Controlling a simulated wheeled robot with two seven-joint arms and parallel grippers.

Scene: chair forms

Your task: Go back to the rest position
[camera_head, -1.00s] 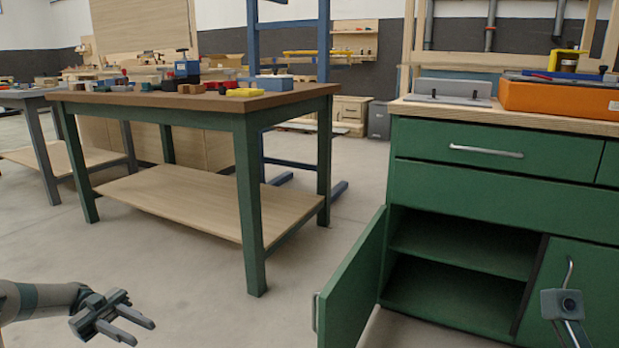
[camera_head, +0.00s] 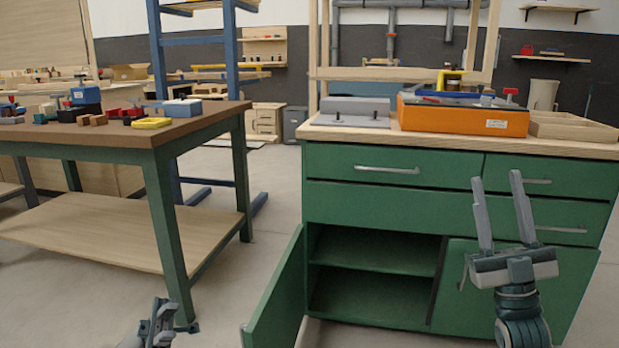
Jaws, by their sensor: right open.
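My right gripper (camera_head: 502,212) is in front of the right half of the green cabinet (camera_head: 390,209). Its two fingers point up and are spread apart, with nothing between them. My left gripper (camera_head: 160,325) is at the bottom edge, left of the open cabinet door. It is seen edge-on and partly cut off, so I cannot tell how its fingers stand. The left cabinet door (camera_head: 277,296) stands open, and the shelves inside look empty. The right door (camera_head: 470,300) is closed, partly hidden behind my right gripper.
A workbench (camera_head: 150,140) with green legs stands at left, holding several small tools and blocks. On the cabinet top are an orange case (camera_head: 460,118), a grey box (camera_head: 352,112) and a wooden tray (camera_head: 572,128). Clear floor (camera_head: 225,285) lies between bench and cabinet.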

